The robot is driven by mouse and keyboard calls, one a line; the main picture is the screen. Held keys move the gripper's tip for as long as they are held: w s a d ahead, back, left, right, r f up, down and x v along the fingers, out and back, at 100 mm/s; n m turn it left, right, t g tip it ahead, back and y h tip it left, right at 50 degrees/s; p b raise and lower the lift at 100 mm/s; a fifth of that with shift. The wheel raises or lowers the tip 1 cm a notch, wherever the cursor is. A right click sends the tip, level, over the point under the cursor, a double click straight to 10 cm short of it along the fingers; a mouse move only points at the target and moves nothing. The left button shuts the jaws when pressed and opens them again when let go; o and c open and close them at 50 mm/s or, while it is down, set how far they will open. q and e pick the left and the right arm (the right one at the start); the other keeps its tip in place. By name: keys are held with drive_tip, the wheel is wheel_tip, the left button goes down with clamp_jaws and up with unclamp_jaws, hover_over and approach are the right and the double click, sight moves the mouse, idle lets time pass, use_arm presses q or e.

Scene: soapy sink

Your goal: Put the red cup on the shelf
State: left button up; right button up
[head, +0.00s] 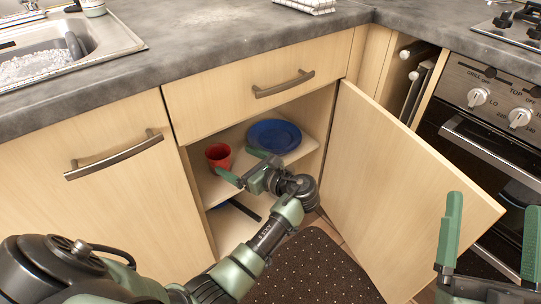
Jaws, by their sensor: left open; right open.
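The red cup (218,155) stands upright on the shelf (213,187) inside the open cabinet, near its left side. My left gripper (238,165) reaches into the cabinet opening and is open, with nothing between its fingers. Its left fingertip is just in front of the cup's base; I cannot tell whether it touches. Its other fingertip is near the front of the blue plate. My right gripper (491,235) is open and empty at the lower right, in front of the oven.
A blue plate (274,136) lies on the shelf right of the cup. The open cabinet door (405,185) stands between my two grippers. A dark mat (310,265) covers the floor. The sink (60,50) is at the upper left, the oven (490,130) at the right.

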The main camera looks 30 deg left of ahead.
use_arm(q)
drive_tip(key=w+d+f+t+h, duration=0.2)
drive_tip(key=t, duration=0.1)
drive_tip(key=shift+w+d+f, duration=0.1)
drive_tip(key=shift+f, duration=0.1)
drive_tip(key=d+r+n+t+h, duration=0.4)
drive_tip(key=d+t+h, duration=0.25)
drive_tip(key=d, duration=0.35)
drive_tip(key=d+r+n+t+h, duration=0.3)
drive_tip(key=d+r+t+h, duration=0.15)
drive_tip(key=d+h, duration=0.35)
drive_tip(key=s+d+r+n+t+h, duration=0.2)
drive_tip(key=s+r+n+t, duration=0.1)
drive_tip(key=s+r+n, duration=0.2)
drive_tip(key=s+d+r+n+t+h, duration=0.3)
drive_tip(key=s+r, duration=0.6)
drive_tip(key=r, duration=0.5)
drive_tip(key=shift+s+n+t, duration=0.15)
drive_tip(key=shift+n+t, duration=0.45)
drive_tip(key=shift+n, duration=0.5)
